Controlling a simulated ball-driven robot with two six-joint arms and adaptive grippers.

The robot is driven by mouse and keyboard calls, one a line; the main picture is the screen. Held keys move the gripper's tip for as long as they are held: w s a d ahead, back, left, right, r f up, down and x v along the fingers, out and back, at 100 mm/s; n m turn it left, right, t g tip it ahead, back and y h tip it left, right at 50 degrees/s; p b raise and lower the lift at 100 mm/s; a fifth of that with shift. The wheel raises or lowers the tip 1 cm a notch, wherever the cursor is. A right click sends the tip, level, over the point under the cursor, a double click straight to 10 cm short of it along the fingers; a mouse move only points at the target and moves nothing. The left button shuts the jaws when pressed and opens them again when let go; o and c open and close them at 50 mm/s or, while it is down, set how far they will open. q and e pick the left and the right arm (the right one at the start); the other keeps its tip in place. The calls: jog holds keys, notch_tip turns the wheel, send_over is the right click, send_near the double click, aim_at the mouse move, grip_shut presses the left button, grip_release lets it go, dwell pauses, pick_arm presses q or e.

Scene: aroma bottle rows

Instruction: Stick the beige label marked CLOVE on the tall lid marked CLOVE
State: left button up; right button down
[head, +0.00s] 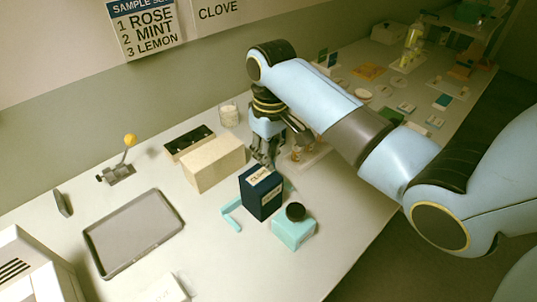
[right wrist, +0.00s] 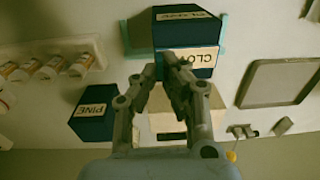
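A dark blue upright block (head: 254,197), which looks like the tall lid, stands on the table with a CLOVE label on top. In the right wrist view the block (right wrist: 160,33) shows one upside-down CLOVE marking and, below it, a beige CLOVE label (right wrist: 205,58), partly covered by my right fingers. My right gripper (head: 266,160) points down just behind the block. In the right wrist view its fingertips (right wrist: 168,62) are close together, overlapping the block's face. I cannot tell whether they touch it or pinch anything. My left gripper is not in view.
A teal corner bracket (head: 231,215) lies beside the block. A teal box with a dark round top (head: 292,234) stands in front. A beige box (head: 214,165), grey tray (head: 133,233) and yellow-knobbed lever (head: 117,173) are left. A PINE block (right wrist: 95,125) and small bottles (right wrist: 50,66) stand nearby.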

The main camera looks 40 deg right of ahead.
jog(key=shift+f, duration=0.35)
dwell(0.5)
jog(key=shift+s+f+p, duration=0.1)
jog(key=shift+p, duration=0.35)
dwell(1.8)
jog(key=c, duration=1.4)
grip_release()
jog(key=shift+r+p, duration=0.35)
jog(key=shift+r, duration=3.75)
